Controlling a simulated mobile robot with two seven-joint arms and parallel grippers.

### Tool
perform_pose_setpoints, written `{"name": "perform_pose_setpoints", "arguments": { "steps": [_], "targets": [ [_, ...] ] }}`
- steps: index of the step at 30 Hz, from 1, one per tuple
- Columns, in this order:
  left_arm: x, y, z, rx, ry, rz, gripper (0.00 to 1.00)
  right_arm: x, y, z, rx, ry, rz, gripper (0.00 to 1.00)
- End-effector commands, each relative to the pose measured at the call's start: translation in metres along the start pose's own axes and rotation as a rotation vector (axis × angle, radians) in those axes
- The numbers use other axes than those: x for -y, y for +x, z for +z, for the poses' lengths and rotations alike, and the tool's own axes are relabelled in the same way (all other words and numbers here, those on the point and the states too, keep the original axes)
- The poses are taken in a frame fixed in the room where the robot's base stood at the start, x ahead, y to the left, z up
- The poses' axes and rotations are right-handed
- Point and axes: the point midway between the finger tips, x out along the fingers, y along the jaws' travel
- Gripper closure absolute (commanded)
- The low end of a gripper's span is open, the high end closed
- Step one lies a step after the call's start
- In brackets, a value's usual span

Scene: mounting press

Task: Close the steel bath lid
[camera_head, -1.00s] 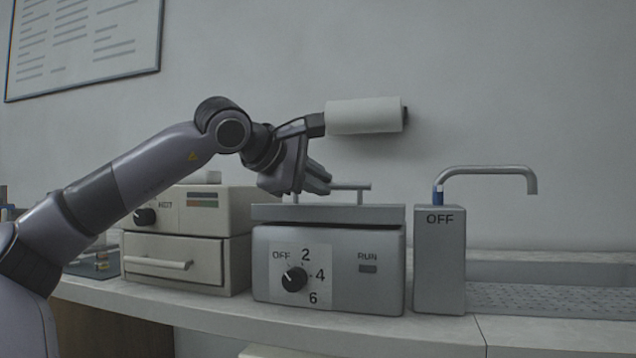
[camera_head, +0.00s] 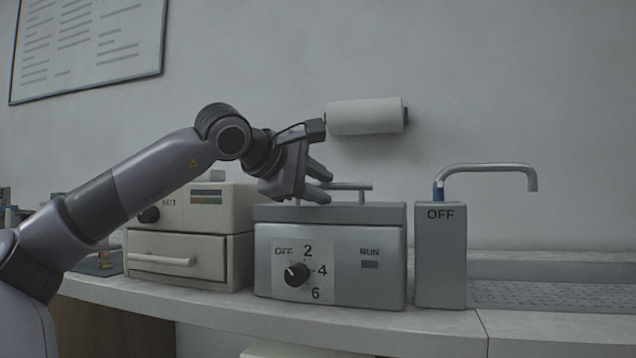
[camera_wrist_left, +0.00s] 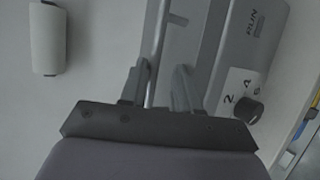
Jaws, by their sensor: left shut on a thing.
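The steel bath (camera_head: 382,285) is a grey box with a dial marked OFF, 2, 4, 6 and a RUN mark on its front. Its flat lid (camera_head: 375,213) lies level on top, with no clear gap at the front edge. A bar handle (camera_head: 352,186) stands on the lid and shows in the left wrist view (camera_wrist_left: 155,28). My left gripper (camera_head: 322,184) is at the left part of this handle, shut on it. In the left wrist view its fingers (camera_wrist_left: 160,75) lie on either side of the bar. My right gripper is in neither view.
A grey box marked OFF with a bent spout (camera_head: 440,255) stands close to the bath's right. A beige unit with a drawer (camera_head: 175,258) is at its left. A paper roll (camera_head: 365,116) hangs on the wall behind. A sink tray (camera_head: 550,297) lies at the right.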

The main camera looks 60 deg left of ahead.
Motion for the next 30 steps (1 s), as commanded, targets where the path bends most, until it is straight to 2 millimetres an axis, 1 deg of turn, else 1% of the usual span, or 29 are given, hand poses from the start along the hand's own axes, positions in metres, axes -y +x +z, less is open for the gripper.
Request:
{"name": "perform_pose_setpoints", "arguments": {
  "steps": [1, 5, 8, 18, 21, 24, 30],
  "targets": [
    [0.012, 0.006, 0.001, -0.003, 0.0, -0.039, 0.74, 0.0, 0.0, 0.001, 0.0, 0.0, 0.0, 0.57],
    [0.011, 0.001, 0.001, -0.002, 0.0, -0.036, 0.74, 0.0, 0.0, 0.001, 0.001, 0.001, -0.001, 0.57],
    [0.009, -0.009, 0.001, -0.002, 0.0, -0.031, 0.74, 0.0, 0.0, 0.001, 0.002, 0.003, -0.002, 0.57],
    [0.002, -0.058, 0.001, -0.001, 0.001, -0.007, 0.74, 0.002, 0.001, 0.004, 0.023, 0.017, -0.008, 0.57],
    [0.001, -0.067, 0.001, -0.001, 0.001, -0.003, 0.74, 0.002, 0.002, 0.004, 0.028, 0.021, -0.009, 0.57],
    [0.001, -0.071, 0.001, -0.001, 0.001, -0.002, 0.74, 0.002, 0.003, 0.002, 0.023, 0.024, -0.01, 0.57],
    [0.0, -0.073, 0.001, -0.001, 0.001, -0.001, 0.74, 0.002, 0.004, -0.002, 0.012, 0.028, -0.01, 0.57]
  ]
}}
